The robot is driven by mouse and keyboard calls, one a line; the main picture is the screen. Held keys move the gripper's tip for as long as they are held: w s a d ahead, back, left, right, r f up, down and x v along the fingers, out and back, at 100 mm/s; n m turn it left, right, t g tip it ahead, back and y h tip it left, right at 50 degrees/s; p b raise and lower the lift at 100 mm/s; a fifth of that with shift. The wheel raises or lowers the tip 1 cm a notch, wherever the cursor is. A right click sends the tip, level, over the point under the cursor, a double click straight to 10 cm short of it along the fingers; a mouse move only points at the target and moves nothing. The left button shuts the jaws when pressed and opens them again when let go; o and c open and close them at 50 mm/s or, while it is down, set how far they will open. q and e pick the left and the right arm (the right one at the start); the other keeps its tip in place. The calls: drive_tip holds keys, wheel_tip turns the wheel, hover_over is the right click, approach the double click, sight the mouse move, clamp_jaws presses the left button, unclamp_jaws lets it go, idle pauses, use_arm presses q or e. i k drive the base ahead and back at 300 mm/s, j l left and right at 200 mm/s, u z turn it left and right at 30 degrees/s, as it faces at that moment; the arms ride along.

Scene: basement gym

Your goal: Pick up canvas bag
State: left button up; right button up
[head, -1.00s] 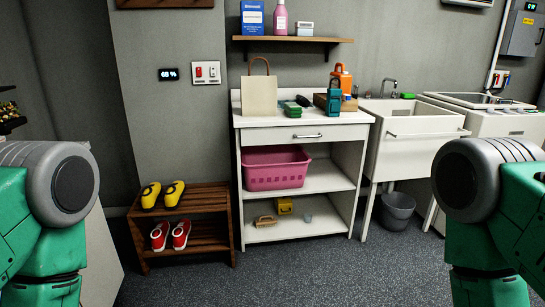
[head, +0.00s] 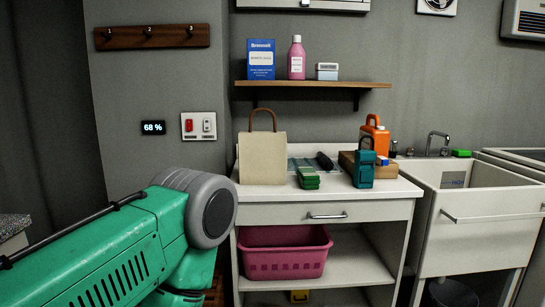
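The canvas bag (head: 263,160) is beige with a brown looped handle. It stands upright at the left end of the white counter (head: 385,194). My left arm comes in from the left and its rounded grey part is just left of the counter, lower than the bag and apart from it in the picture. Neither gripper shows in the head view, and my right arm is out of the picture.
Right of the bag are a green block (head: 308,177), a dark roller-like item (head: 324,160), a teal lantern-like item (head: 365,168) and an orange jug (head: 374,135). A shelf (head: 315,84) hangs above. A pink basket (head: 284,256) sits below, and a sink (head: 480,195) stands right.

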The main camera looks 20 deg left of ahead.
sight(263, 155)
drive_tip(key=i+l+u, duration=0.15)
drive_tip(key=i+u, duration=0.3)
drive_tip(key=i+l+u, duration=0.3)
drive_tip(key=u, duration=0.15)
drive_tip(key=i+l+u, duration=0.3)
drive_tip(key=u, duration=0.15)
drive_tip(key=l, duration=0.1)
